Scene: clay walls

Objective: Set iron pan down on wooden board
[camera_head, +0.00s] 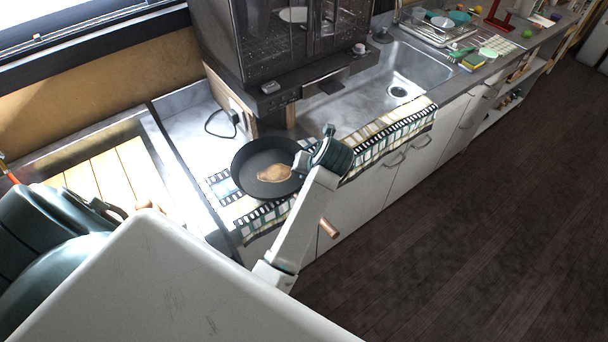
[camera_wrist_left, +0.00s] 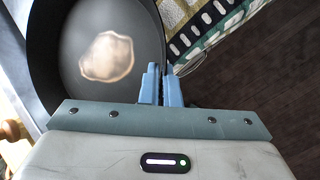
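The iron pan (camera_head: 248,153) is dark and round, with a pale brown patch of food in it. It is over the striped cloth at the counter's front edge; I cannot tell whether it rests there or hangs just above. My left gripper (camera_head: 328,134) is at the pan's right side. In the left wrist view its fingers (camera_wrist_left: 161,88) are close together at the rim of the pan (camera_wrist_left: 60,85), apparently shut on it. A pale slatted wooden board (camera_head: 112,168) lies at the left, partly hidden by my arm. My right gripper is not in view.
A dark appliance (camera_head: 285,45) stands behind the pan. A steel sink (camera_head: 425,72) and a dish rack (camera_head: 440,30) lie to the right. A patterned cloth (camera_head: 390,128) hangs over the counter edge. Steel counter (camera_head: 180,115) separates the pan and the board.

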